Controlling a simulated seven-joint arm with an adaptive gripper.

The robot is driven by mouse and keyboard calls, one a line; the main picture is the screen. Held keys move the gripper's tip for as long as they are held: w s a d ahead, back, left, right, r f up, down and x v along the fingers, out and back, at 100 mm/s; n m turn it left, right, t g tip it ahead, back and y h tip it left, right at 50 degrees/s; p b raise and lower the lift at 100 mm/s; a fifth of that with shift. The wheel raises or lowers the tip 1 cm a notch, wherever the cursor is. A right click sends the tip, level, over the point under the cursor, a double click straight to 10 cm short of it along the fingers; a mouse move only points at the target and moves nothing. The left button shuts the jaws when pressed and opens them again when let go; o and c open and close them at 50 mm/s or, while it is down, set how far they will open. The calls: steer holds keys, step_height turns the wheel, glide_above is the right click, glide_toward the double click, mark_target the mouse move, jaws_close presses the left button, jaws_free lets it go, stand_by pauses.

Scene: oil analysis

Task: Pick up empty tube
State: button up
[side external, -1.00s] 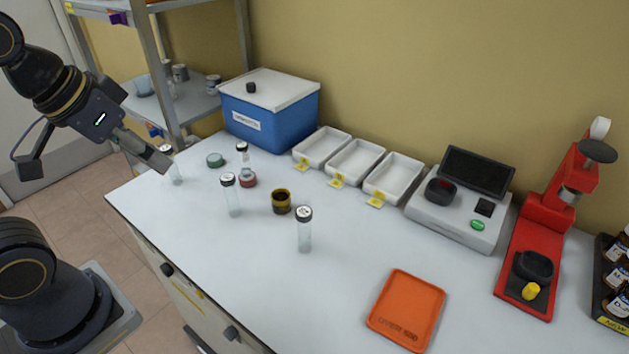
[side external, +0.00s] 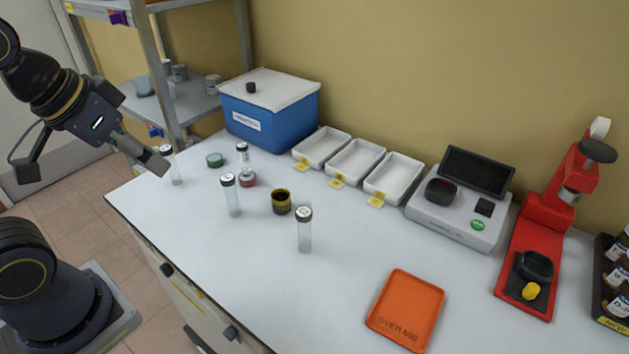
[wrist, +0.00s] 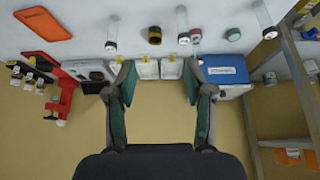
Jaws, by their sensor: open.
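Several clear tubes with white, dark-edged caps stand upright on the white bench. One stands front centre (side external: 304,232), one to its left (side external: 232,197), one behind that beside a red lid (side external: 243,160), and one at the bench's left end (side external: 175,168). All look clear; I cannot tell which one is empty. My gripper (side external: 158,165) is at the bench's left end, close beside the left-end tube; I cannot tell whether they touch. In the wrist view my gripper (wrist: 158,82) is open, with nothing between its fingers, and tubes (wrist: 112,35) show beyond it.
A dark yellow cup (side external: 281,201), red lid (side external: 248,180) and green lid (side external: 215,159) lie among the tubes. A blue box (side external: 268,122), white trays (side external: 355,163), an analyser (side external: 455,222) and a red press (side external: 540,220) line the back. An orange tray (side external: 406,312) lies in front.

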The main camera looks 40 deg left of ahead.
stand_by(0.4)
steer(key=shift+o, duration=0.6)
